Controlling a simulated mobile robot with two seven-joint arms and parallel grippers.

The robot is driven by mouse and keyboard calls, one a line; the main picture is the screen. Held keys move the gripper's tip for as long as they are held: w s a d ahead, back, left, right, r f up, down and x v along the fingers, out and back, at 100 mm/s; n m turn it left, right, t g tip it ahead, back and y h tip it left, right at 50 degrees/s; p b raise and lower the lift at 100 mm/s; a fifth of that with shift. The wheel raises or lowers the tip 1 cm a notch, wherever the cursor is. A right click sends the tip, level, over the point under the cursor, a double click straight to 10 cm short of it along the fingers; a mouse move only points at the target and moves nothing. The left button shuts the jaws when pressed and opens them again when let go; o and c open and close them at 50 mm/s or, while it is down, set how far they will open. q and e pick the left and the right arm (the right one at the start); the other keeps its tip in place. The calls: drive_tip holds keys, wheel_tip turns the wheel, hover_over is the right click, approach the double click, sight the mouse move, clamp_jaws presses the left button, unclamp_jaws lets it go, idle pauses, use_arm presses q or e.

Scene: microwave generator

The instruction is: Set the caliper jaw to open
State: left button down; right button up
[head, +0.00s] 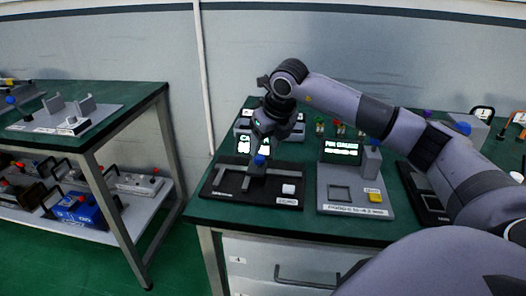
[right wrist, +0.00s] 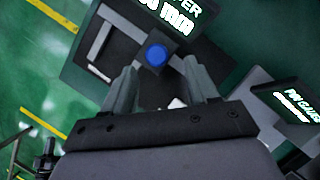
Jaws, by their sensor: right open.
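The caliper (head: 228,189) is a black base with grey jaw bars on the green bench. Its blue knob (head: 259,160) sits on the sliding part and also shows in the right wrist view (right wrist: 156,54). The lit caliper display stands behind it, partly hidden by my arm in the head view; it also shows in the right wrist view (right wrist: 180,14). My right gripper (head: 261,148) is above the caliper, pointing down. In the right wrist view its two fingers (right wrist: 161,78) are apart, and the knob appears between and beyond their tips. I cannot tell whether they touch it. My left gripper is out of view.
A white button (head: 288,189) is on the caliper base's right. A pin gauge station (head: 325,190) with a yellow button stands to the right. My right arm crosses above it. Another bench (head: 130,100) stands left, across a floor gap.

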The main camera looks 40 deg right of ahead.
drive_tip(key=v, duration=0.3)
drive_tip(key=shift+f, duration=0.1)
idle(0.4)
